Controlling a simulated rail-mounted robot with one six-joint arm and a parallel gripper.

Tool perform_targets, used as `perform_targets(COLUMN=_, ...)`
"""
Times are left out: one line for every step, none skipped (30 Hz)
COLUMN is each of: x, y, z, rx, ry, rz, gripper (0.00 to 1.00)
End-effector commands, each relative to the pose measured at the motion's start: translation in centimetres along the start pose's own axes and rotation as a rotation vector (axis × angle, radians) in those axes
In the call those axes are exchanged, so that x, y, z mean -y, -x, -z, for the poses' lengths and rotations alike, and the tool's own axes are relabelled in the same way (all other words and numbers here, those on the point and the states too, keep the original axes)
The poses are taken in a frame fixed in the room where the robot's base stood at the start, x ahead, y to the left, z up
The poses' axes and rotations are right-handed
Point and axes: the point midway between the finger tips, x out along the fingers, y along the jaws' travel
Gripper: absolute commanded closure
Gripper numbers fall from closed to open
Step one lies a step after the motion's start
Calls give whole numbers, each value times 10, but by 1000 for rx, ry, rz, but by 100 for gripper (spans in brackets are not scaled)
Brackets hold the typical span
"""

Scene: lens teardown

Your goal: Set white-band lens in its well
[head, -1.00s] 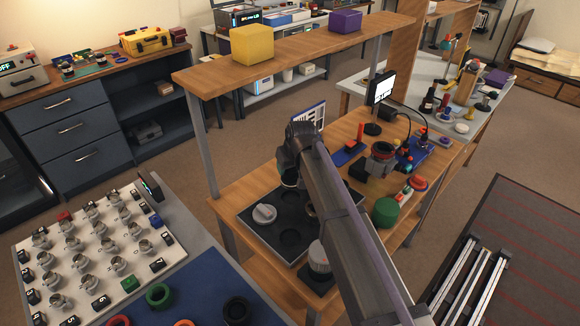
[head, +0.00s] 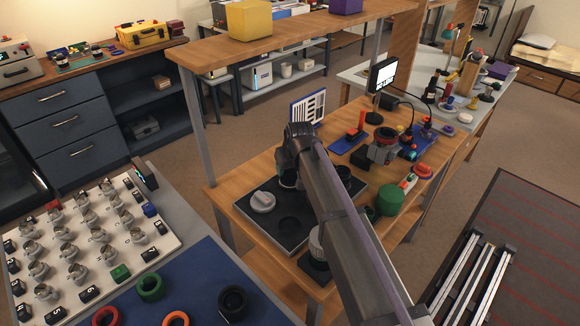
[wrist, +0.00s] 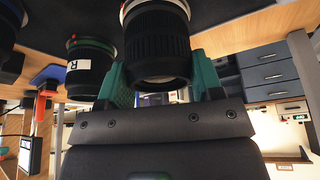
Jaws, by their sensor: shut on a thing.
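My gripper (wrist: 160,88) has its green fingers shut on a black ribbed lens (wrist: 157,45), with a pale white band and a thin red line at its far end. In the wrist view that end is at the dark tray (wrist: 225,12); I cannot tell whether it is seated in a well. In the head view my gripper (head: 288,180) is over the back part of the dark tray (head: 265,222), and my arm hides much of the tray's right side. An empty round well (head: 290,228) shows in front of it.
A lens with a green band and an R label (wrist: 90,68) stands close beside the held lens. A grey-white round piece (head: 262,201) sits in the tray's left part. A shelf (head: 300,38) spans above.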

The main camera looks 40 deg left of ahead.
Motion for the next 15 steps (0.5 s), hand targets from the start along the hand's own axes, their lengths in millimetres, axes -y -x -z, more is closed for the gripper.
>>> perform_targets(x=0, y=-2, z=-1, rx=0, ry=0, rz=0, gripper=73)
perform_targets(x=0, y=-3, z=-1, rx=0, ry=0, rz=0, gripper=73)
perform_targets(x=0, y=-4, z=-1, rx=0, ry=0, rz=0, gripper=73)
perform_targets(x=0, y=-4, z=-2, rx=0, ry=0, rz=0, gripper=73)
perform_targets(x=0, y=-5, z=-2, rx=0, ry=0, rz=0, gripper=73)
perform_targets(x=0, y=-5, z=-2, rx=0, ry=0, rz=0, gripper=73)
perform_targets(x=0, y=-6, z=-2, rx=0, ry=0, rz=0, gripper=73)
perform_targets(x=0, y=-6, z=-3, rx=0, ry=0, rz=0, gripper=73)
perform_targets(x=0, y=-7, z=-3, rx=0, ry=0, rz=0, gripper=73)
perform_targets(x=0, y=-8, z=-3, rx=0, ry=0, rz=0, gripper=73)
perform_targets(x=0, y=-8, z=-3, rx=0, ry=0, rz=0, gripper=73)
perform_targets(x=0, y=-9, z=-4, rx=0, ry=0, rz=0, gripper=73)
perform_targets(x=0, y=-10, z=-4, rx=0, ry=0, rz=0, gripper=73)
perform_targets(x=0, y=-10, z=-4, rx=0, ry=0, rz=0, gripper=73)
perform_targets(x=0, y=-10, z=-4, rx=0, ry=0, rz=0, gripper=38)
